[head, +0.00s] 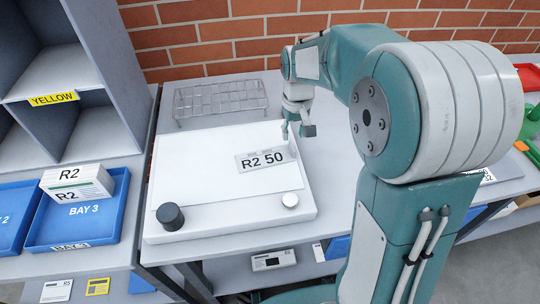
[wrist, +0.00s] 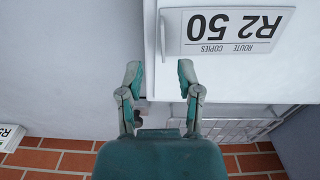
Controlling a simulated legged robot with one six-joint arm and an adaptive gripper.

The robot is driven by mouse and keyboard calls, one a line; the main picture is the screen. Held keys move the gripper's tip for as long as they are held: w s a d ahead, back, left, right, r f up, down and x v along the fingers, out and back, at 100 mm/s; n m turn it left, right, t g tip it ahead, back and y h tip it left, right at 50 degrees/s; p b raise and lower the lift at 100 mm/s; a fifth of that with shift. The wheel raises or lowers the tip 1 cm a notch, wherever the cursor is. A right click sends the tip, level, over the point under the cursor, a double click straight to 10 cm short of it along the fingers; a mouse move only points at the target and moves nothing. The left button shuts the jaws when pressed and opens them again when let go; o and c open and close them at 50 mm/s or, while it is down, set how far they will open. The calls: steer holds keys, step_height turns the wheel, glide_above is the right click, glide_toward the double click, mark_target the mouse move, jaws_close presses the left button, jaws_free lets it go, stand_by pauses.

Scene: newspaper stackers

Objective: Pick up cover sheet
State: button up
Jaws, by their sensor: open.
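A white card printed "R2 50" (head: 265,158) lies on a white sheet (head: 205,165) on a pale board (head: 230,222). I take this card as the cover sheet. In the wrist view the card (wrist: 222,30) shows upside down with the words "ROUTE COPIES", ahead and to the right of the fingers. My gripper (head: 297,130) is above the board's far right edge, just behind the card. In the wrist view my gripper (wrist: 160,75) is open, with nothing between its fingertips. I cannot tell its exact height above the board.
A wire rack (head: 220,98) stands behind the board. Blue trays (head: 120,222) hold an R2 stack (head: 77,184) at left, below grey shelves. A brick wall closes the back.

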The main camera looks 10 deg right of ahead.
mark_target(290, 151)
steer(key=f, duration=0.5)
steer(key=shift+s+a+f, duration=0.1)
steer(key=shift+s+a, duration=0.05)
steer(key=shift+a, duration=0.15)
steer(key=shift+d, duration=0.2)
jaws_close()
